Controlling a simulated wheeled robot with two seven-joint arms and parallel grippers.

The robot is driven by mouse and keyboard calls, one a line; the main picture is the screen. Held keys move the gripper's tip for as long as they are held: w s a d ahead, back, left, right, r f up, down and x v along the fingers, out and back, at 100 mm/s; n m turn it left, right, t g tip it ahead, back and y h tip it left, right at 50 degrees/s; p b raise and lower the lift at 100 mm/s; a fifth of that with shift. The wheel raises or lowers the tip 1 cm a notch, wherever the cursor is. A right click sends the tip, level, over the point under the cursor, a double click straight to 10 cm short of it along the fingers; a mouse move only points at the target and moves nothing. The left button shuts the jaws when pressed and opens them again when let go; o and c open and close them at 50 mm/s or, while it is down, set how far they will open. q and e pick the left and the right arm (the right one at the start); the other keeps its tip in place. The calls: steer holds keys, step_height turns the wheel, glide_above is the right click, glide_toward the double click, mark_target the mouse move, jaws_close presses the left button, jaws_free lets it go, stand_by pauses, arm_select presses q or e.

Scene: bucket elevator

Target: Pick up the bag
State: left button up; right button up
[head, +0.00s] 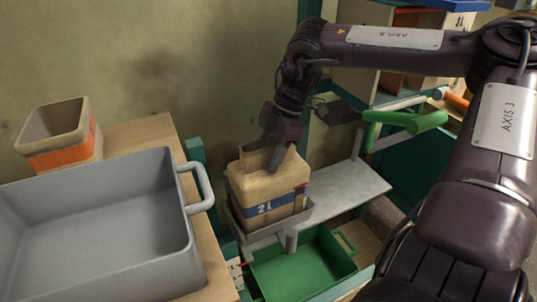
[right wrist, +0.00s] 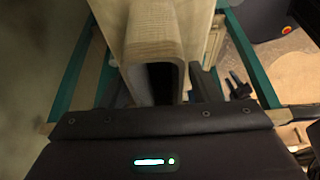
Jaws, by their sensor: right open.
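The bag (head: 268,188) is a tan, boxy pack with a blue band marked "2L". I cannot tell whether a finger touches the bag. My left gripper is not in view.
A large grey tub (head: 95,225) and a tan bucket with an orange band (head: 65,155) stand at left. A green handle (head: 405,121) sticks out at upper right.

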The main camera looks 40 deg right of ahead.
steer(key=shift+f, duration=0.15)
steer(key=shift+c, duration=0.2)
steer(key=shift+s, duration=0.1)
jaws_close()
steer(key=shift+s+f, duration=0.15)
steer(key=shift+f, duration=0.05)
stand_by(0.9)
steer(key=shift+r, duration=0.15)
